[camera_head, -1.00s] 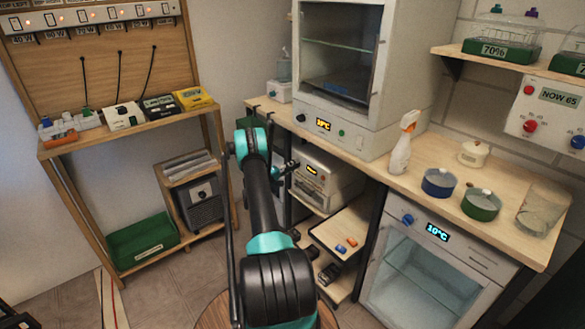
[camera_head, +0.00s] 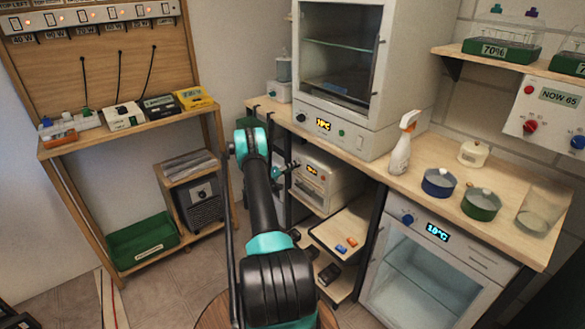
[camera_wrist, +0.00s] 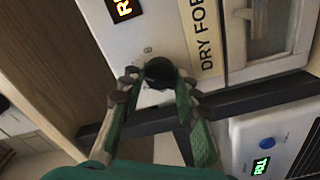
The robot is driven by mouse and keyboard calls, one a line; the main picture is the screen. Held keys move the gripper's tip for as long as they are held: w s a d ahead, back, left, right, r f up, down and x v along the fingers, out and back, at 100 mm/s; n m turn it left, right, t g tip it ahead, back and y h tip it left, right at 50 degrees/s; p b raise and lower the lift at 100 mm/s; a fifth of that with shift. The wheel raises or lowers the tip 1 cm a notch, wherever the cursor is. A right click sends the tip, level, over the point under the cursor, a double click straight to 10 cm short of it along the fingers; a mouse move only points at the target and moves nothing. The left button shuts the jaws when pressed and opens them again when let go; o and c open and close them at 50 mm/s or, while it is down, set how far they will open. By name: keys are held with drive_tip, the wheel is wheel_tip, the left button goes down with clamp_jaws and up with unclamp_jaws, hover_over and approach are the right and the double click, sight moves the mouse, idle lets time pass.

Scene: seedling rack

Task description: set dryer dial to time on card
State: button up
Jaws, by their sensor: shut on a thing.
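The dryer (camera_head: 338,190) is a white box on the shelf under the bench in the head view. Its white front panel (camera_wrist: 150,25) fills the upper middle of the wrist view. The black dial (camera_wrist: 158,70) is on that panel, between the fingertips of my gripper (camera_wrist: 157,80), which is shut on it. The cream card (camera_wrist: 205,38) beside the dial reads "DRY FOR"; its time is out of view. The orange display (camera_wrist: 123,9) is cut off by the frame edge. It also shows in the head view (camera_head: 312,171), too small to read. My arm partly hides the dryer's left side there.
Below the dryer, a dark rail (camera_wrist: 255,95) crosses the wrist view, near another unit with a blue knob (camera_wrist: 267,144) and green display. A pull-out shelf (camera_head: 338,232) with small items sits below the dryer in the head view.

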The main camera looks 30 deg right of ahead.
drive_tip(key=o, duration=1.2)
drive_tip(key=shift+c, duration=0.2)
drive_tip(key=s+a, duration=0.1)
drive_tip(key=a, duration=1.1)
